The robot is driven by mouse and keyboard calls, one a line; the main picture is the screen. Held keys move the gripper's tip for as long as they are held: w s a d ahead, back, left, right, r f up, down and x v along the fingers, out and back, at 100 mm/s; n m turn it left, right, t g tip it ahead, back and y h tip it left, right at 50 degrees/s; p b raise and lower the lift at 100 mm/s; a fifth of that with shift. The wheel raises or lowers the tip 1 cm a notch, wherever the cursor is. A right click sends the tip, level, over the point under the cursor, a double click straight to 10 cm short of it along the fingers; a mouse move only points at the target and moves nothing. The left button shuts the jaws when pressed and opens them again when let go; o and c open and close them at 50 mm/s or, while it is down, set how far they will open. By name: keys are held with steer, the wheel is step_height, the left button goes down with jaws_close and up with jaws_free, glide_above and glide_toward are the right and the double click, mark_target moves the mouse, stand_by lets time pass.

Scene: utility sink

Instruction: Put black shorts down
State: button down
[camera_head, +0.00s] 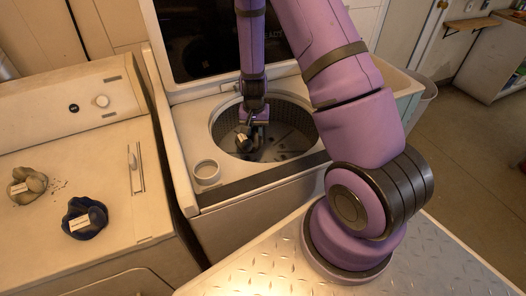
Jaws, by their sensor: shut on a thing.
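My gripper (254,128) reaches down into the open drum of the top-loading washer (180,96), near the drum's middle. It is shut on a small dark bundle with a pale patch, which I take to be the black shorts (243,143). The bundle is inside the drum opening, below the rim. The fingertips and part of the bundle are small and dark, so whether it touches the drum floor cannot be told.
A second machine (95,165) stands to the left. On its top lie a tan crumpled cloth (36,182) and a dark blue one (71,227), both with pale labels. The washer's raised lid (195,35) stands behind the drum. A pale bin (420,100) is at the right.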

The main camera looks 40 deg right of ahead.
steer(key=shift+f, duration=4.75)
steer(key=c, duration=0.9)
jaws_free()
steer(key=shift+f, duration=0.1)
